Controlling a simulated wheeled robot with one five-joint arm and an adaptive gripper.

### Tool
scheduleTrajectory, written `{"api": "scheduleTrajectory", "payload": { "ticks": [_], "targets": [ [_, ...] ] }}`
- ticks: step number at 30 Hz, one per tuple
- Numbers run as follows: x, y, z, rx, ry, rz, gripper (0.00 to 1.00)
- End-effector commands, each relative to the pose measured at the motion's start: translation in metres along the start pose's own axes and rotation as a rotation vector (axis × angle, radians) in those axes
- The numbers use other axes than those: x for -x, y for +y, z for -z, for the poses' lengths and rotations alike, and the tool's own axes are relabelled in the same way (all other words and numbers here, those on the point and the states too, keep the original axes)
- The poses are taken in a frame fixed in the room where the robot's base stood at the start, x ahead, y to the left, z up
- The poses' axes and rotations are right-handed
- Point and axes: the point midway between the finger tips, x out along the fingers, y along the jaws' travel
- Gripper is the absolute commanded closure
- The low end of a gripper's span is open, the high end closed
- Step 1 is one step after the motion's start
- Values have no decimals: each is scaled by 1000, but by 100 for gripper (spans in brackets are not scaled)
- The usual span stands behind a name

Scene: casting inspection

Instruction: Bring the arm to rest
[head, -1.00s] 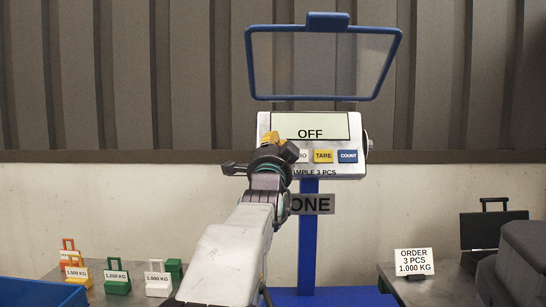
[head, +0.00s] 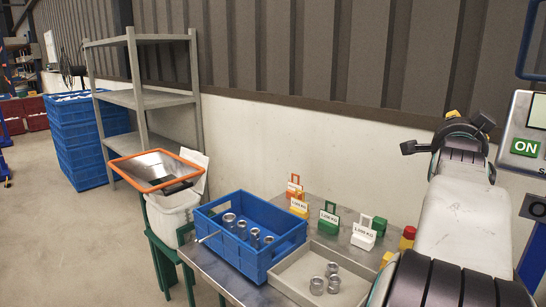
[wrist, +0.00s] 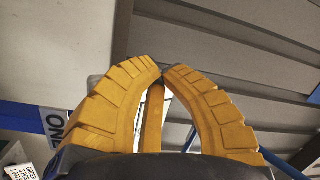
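My arm (head: 459,225) rises on the right of the head view, stretched forward toward the back wall. My gripper (head: 453,114) is at its far end, with only a little yellow showing above the dark wrist. In the wrist view my gripper (wrist: 163,72) has its yellow fingers curved together, tips meeting, with nothing seen between them. It is to the left of the scale (head: 525,145), apart from it in the picture. Only the scale's left edge shows, with a green ON key; the rest is cut off.
A blue crate (head: 207,222) with metal rings and a grey tray (head: 285,285) with several rings stand on the table. Weights (head: 364,235) stand behind.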

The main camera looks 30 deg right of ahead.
Motion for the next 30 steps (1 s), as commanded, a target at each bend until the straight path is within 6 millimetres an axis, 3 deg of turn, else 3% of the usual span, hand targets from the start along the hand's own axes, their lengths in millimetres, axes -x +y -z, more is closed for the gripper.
{"api": "scheduleTrajectory", "payload": {
  "ticks": [1,3,8,15,23,30],
  "targets": [
    [8,-27,-15,40,-72,-18,100],
    [20,-40,-42,102,-165,-46,100],
    [60,-66,-97,261,-383,-90,100],
    [144,-96,-158,529,-716,-96,100],
    [253,-113,-183,856,-1075,-28,100],
    [346,-114,-169,1161,-1375,90,100]
  ]
}}
